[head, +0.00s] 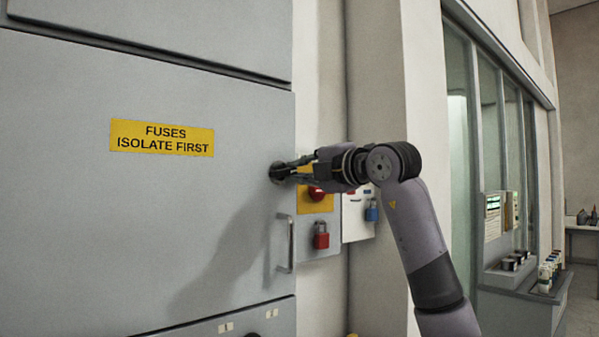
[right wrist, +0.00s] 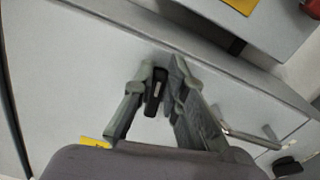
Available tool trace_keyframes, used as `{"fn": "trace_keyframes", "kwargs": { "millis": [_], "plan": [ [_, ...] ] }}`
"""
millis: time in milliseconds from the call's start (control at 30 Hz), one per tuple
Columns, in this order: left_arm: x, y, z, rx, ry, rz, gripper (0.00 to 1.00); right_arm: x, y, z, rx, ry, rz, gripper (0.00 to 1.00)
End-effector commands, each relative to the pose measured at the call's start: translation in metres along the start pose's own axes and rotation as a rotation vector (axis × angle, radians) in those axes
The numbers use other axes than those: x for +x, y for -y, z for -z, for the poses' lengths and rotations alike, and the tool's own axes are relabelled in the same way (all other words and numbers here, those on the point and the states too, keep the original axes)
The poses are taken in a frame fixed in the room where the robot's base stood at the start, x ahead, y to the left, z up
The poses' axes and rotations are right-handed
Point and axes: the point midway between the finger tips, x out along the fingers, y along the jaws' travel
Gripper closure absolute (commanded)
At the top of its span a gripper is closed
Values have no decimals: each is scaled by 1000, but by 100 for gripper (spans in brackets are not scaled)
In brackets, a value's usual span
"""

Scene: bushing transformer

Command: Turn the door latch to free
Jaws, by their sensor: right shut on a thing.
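The door latch (right wrist: 155,92) is a dark knob on the grey cabinet door (head: 60,190), near the door's right edge. It also shows in the head view (head: 278,172), partly covered by my gripper. My right gripper (right wrist: 160,80) has its two fingers on either side of the latch and is shut on it. In the head view my right gripper (head: 290,170) reaches the latch from the right. The exact angle of the latch is hard to tell. My left gripper is in neither view.
A yellow label (head: 162,138) reads "FUSES ISOLATE FIRST". A metal door handle (head: 286,243) stands out below the latch. Right of the door are a red button (head: 317,193), a red padlock (head: 321,236) and a blue padlock (head: 372,211). A windowed wall lies farther right.

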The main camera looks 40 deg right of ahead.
Motion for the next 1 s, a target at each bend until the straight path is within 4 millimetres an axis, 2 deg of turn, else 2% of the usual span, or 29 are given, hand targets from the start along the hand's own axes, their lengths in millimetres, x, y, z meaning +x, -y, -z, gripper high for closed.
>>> {"fn": "trace_keyframes", "kwargs": {
  "millis": [400, 967, 1000],
  "plan": [
    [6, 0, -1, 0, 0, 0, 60, 0, 5, 1, 186, 0, -1, 100],
    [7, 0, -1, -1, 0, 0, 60, 0, 5, 1, 212, 0, -2, 100],
    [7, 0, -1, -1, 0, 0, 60, 0, 5, 1, 212, 0, -2, 85]
  ]
}}
